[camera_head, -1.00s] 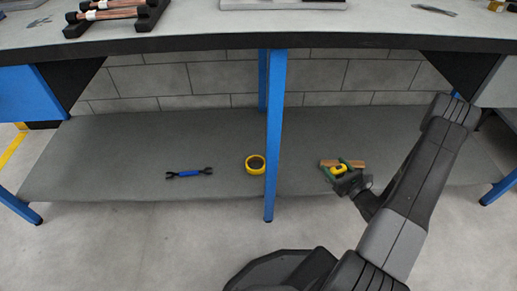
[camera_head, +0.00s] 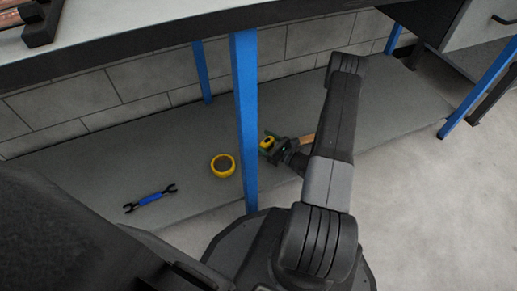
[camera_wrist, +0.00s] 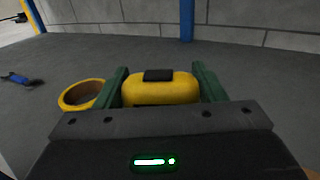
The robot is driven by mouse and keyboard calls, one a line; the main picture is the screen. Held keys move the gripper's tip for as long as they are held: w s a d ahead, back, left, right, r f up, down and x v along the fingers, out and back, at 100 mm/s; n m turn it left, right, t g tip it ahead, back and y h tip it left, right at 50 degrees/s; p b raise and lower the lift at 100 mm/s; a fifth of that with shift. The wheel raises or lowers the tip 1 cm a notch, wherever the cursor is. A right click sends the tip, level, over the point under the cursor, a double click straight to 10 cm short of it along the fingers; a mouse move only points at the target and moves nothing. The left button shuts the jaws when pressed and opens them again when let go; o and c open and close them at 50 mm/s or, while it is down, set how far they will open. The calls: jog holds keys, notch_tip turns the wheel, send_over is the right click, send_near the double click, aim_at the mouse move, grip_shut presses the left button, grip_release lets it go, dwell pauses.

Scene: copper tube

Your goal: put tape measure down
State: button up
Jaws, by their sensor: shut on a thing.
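The yellow tape measure (camera_wrist: 160,90) with a black top piece sits between the two green fingers of my gripper (camera_wrist: 162,85) in the wrist view. The gripper is shut on it. In the head view the tape measure (camera_head: 267,143) shows small at the gripper (camera_head: 270,145), over the grey lower shelf (camera_head: 110,165), just right of the blue table leg (camera_head: 245,110). I cannot tell whether its underside touches the shelf. My forearm hides part of the area to the right.
A yellow tape roll (camera_head: 223,165) lies on the shelf left of the leg. A blue and black wrench (camera_head: 151,198) lies further left. A brown wooden piece (camera_head: 307,140) lies just beyond the gripper, partly hidden by my arm. The shelf behind the roll is clear.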

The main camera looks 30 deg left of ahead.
notch_tip(320, 180, down, 4)
jog(key=shift+f+b, duration=0.25)
jog(key=shift+b, duration=0.55)
jog(key=shift+r, duration=0.1)
jog(key=o, duration=1.2)
jog(key=shift+o, duration=0.2)
jog(key=shift+d, duration=0.25)
jog(key=d+p, duration=0.1)
jog(key=d, duration=0.2)
jog(key=s+d+p, duration=0.1)
jog(key=d, duration=0.3)
jog(key=s+d+p, duration=0.1)
jog(key=d, duration=0.3)
jog(key=shift+s+d+p, duration=0.15)
jog(key=shift+s+p, duration=0.05)
jog(key=shift+p, duration=0.2)
